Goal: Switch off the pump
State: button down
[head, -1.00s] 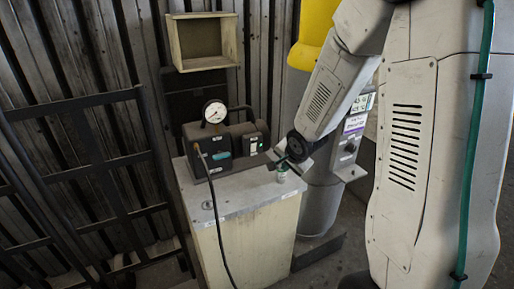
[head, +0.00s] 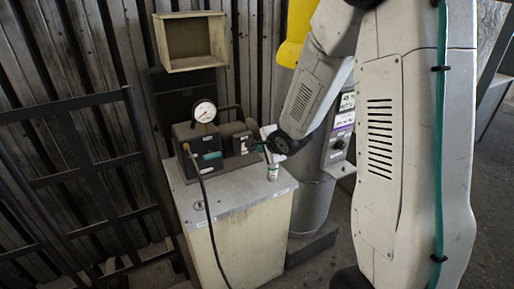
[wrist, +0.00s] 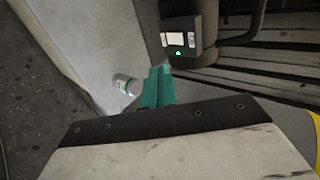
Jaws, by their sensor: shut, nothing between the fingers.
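The pump (head: 208,143) is a dark box with a handle and a round white gauge (head: 205,111), standing on a pale cabinet. Its right end carries a small panel with white labels, seen in the head view (head: 241,143). In the wrist view the pump's end panel (wrist: 180,40) shows a white label or switch area and a lit green lamp (wrist: 178,52).
A black hose (head: 205,195) hangs over the cabinet front. An open box (head: 190,41) is on the wall. A black rack (head: 75,175) stands left.

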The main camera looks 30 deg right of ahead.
jog(key=w+f, duration=0.4)
jog(key=w, duration=0.6)
jog(key=shift+w+f, duration=0.25)
jog(key=shift+f, duration=0.15)
jog(key=shift+a, duration=0.1)
